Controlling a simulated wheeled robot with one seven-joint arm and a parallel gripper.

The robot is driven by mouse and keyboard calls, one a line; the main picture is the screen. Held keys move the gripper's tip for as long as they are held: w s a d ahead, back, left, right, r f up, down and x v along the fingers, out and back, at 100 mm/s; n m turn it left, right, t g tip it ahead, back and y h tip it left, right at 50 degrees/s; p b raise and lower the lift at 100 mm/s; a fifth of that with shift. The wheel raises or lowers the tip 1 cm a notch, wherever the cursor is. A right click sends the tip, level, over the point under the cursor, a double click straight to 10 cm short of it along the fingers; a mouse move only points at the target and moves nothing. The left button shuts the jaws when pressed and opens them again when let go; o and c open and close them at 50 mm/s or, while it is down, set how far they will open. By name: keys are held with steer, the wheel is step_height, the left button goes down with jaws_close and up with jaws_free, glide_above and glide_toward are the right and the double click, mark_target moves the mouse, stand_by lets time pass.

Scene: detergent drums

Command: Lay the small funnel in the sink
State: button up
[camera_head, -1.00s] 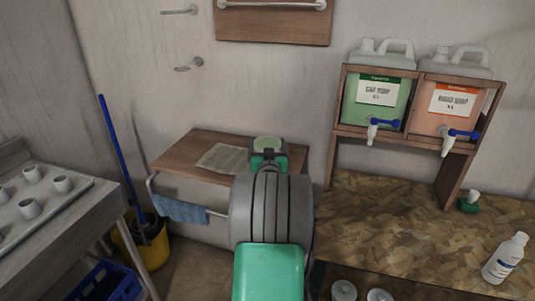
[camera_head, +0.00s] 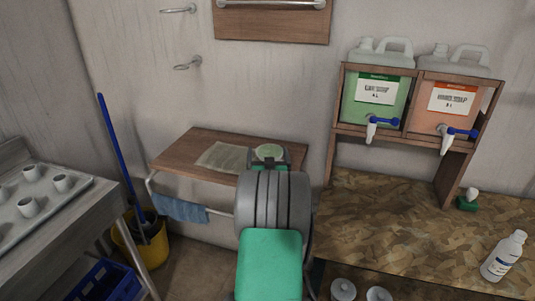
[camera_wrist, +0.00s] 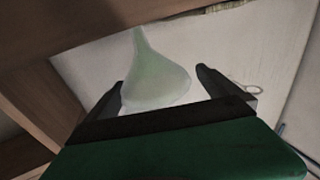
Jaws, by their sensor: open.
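The small funnel (camera_wrist: 150,75) shows in the wrist view as a pale, translucent green cone. Its narrow spout points up in the picture and its wide part lies toward my gripper. My gripper (camera_wrist: 160,78) is open, with one dark finger on each side of the funnel. I cannot tell whether either finger touches it. No sink can be made out in either view.
A wooden wall shelf (camera_head: 187,158) with a blue cloth (camera_head: 180,209) on its rail lies beyond my arm. A counter (camera_head: 385,225) with a soap dispenser rack (camera_head: 455,172) and a white bottle (camera_head: 503,257) is at right. A tray of cups (camera_head: 85,187) is at left.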

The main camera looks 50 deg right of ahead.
steer(key=shift+r, duration=0.1)
steer(key=shift+r+p, duration=0.2)
steer(key=shift+p, duration=0.15)
steer(key=b+v, duration=0.2)
steer(key=v, duration=1)
steer(key=w+a+f+n+t+y, duration=0.1)
steer(key=w+a+f+n+y, duration=0.3)
steer(key=w+a, duration=0.55)
steer(key=w+a+f+n+g+y, duration=0.1)
steer(key=a+f+n+g+y, duration=0.2)
steer(key=a+y, duration=1.05)
steer(key=s+a+f+n+g+h, duration=0.1)
steer(key=s+a+g, duration=0.3)
steer(key=s+a, duration=0.4)
steer(key=s+a+f+n+g+h, duration=0.1)
steer(key=s+a+g, duration=0.3)
steer(key=s+a, duration=0.4)
steer(key=a+n+h, duration=0.1)
steer(key=a, duration=0.4)
steer(key=shift+a+n, duration=0.25)
steer(key=shift+n, duration=0.05)
steer(key=shift+c, duration=0.3)
